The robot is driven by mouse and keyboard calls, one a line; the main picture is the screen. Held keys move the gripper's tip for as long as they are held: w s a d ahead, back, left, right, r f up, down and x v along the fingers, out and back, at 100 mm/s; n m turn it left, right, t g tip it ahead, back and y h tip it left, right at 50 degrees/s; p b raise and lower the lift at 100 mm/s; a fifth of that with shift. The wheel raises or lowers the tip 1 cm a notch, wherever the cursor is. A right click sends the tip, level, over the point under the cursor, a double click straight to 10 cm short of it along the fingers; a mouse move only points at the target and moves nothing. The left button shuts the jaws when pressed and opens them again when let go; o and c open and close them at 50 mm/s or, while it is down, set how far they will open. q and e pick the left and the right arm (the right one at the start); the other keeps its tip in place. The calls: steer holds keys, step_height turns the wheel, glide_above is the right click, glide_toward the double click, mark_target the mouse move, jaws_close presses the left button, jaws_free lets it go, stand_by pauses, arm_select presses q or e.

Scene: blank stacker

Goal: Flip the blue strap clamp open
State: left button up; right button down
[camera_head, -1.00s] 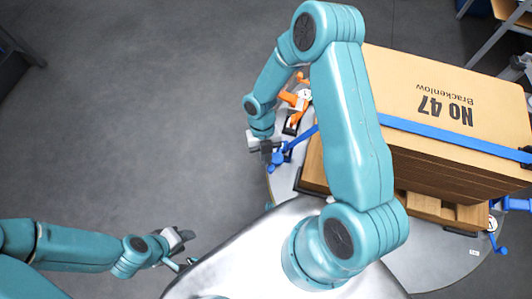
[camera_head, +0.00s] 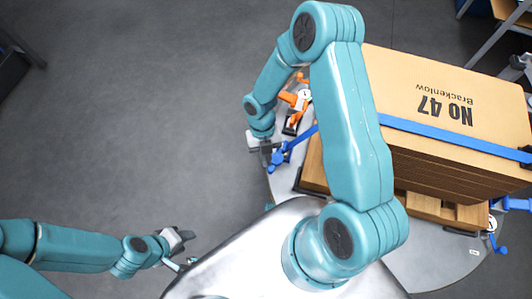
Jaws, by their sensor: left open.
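The blue strap clamp (camera_head: 281,157) sits at the left edge of the round grey table, beside the wooden pallet. A blue strap (camera_head: 435,131) runs across the top of the cardboard stack, and its left end passes behind my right arm toward the clamp. My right gripper (camera_head: 262,146) is at the upper left of the clamp, touching or very close to it. I cannot tell whether its fingers hold the clamp's lever. My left gripper (camera_head: 184,238) is open and empty, low at the left and well away from the clamp.
A stack of cardboard blanks (camera_head: 420,80) marked "NO 47 Brackenlow" rests on the pallet (camera_head: 437,209). An orange clamp (camera_head: 296,99) stands just above the blue one. More blue parts (camera_head: 518,204) are at the right.

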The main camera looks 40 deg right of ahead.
stand_by(0.8)
steer(key=p+v, duration=0.2)
steer(key=v, duration=1.4)
steer(key=shift+r, duration=0.2)
steer(key=s+a+f+m+t+p, duration=0.1)
steer(key=s+a+m, duration=0.3)
steer(key=m, duration=0.7)
steer(key=s+a+f+m+t+y+p, duration=0.1)
steer(key=s+a+f+m+t+p, duration=0.1)
steer(key=m, duration=0.9)
steer(key=s+a+f+m+t+y+p, duration=0.1)
steer(key=s+a+f+m+p, duration=0.2)
steer(key=m, duration=0.8)
steer(key=s+a+p, duration=0.2)
steer(key=s+a, duration=0.1)
steer(key=shift+t, duration=0.3)
